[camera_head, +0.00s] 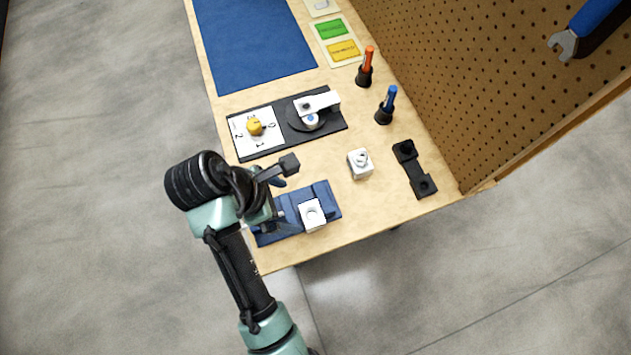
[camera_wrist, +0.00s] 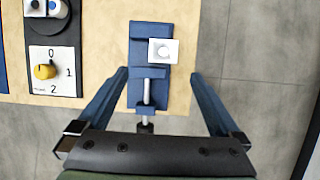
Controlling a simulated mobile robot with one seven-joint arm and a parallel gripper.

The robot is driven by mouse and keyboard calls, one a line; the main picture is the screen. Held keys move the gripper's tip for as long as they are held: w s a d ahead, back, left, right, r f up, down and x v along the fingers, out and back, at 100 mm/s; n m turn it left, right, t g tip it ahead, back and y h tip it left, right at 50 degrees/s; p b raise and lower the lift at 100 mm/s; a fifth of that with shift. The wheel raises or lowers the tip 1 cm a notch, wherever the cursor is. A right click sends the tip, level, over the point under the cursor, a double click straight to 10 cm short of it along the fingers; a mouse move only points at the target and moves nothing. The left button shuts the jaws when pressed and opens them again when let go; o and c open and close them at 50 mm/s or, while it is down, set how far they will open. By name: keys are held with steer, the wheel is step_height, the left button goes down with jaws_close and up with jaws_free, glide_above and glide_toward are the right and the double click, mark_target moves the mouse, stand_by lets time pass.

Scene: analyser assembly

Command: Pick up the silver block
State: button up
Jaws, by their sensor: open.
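A pale silver block (camera_head: 312,214) with a round recess sits in the blue vise (camera_head: 326,193) near the front edge of the bench. In the wrist view the block (camera_wrist: 174,46) lies at the upper middle, on the vise (camera_wrist: 149,103) with its screw below. A second pale block (camera_head: 360,163) with a ring-like top stands on the bare wood to the right. My gripper (camera_head: 272,202) is over the left part of the vise. In the wrist view my gripper (camera_wrist: 160,74) is open and empty, its blue fingers on either side of the vise, apart from the block.
A black panel (camera_head: 262,104) with a yellow dial (camera_head: 255,128) and a white lever lies behind the vise. A black bracket (camera_head: 414,170) lies at right. Orange (camera_head: 369,55) and blue (camera_head: 389,98) tools stand near the pegboard (camera_head: 440,80).

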glide_toward(315, 215)
steer(key=shift+b+x, duration=0.3)
steer(key=shift+x, duration=3.9)
steer(key=shift+c, duration=0.2)
